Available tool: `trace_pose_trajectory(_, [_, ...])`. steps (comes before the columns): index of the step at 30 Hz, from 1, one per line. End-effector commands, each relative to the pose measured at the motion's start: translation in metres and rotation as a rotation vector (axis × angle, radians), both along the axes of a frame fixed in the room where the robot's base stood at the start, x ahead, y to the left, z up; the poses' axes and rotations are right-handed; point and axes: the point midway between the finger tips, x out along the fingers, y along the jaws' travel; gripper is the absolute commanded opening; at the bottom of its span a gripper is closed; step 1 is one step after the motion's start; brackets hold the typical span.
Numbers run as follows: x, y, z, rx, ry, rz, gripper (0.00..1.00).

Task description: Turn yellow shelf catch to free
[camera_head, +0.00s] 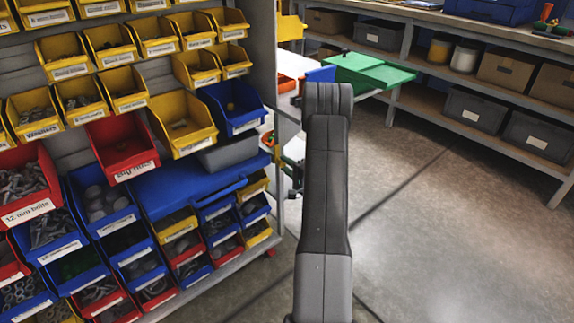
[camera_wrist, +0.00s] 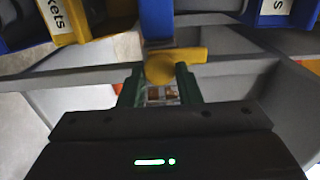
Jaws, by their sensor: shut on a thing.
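In the wrist view the yellow shelf catch (camera_wrist: 160,68) has a round knob with a flat lever pointing right. It sits below a blue upright part (camera_wrist: 156,20) at the shelf's edge. My gripper (camera_wrist: 159,77) has its two green fingers on either side of the round knob, shut on it. The fingers hide the knob's lower sides. In the head view my arm covers much of the area beside the rack, and I cannot make out the catch clearly there.
A rack of yellow, red and blue bins (camera_head: 122,88) fills the left of the head view. A workbench shelf (camera_head: 500,92) with grey and brown boxes stands at the right. The floor (camera_head: 440,215) at the right is clear.

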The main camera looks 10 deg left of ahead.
Motion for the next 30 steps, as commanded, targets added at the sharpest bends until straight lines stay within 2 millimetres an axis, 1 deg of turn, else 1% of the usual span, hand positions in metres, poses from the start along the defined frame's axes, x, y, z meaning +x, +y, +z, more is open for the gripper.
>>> trace_pose_trajectory(14, [0.0000,-0.0010,-0.0011,0.009,0.015,-0.002,0.08])
trace_pose_trajectory(15, [-0.0001,-0.0009,-0.0011,0.009,0.015,-0.002,0.33])
trace_pose_trajectory(18, [0.0000,-0.0009,-0.0010,0.009,0.015,-0.002,0.52])
trace_pose_trajectory(26, [-0.0001,-0.0007,-0.0004,0.008,0.012,-0.001,0.52])
trace_pose_trajectory(30, [-0.0046,-0.0078,-0.0001,0.008,0.013,-0.003,0.52])
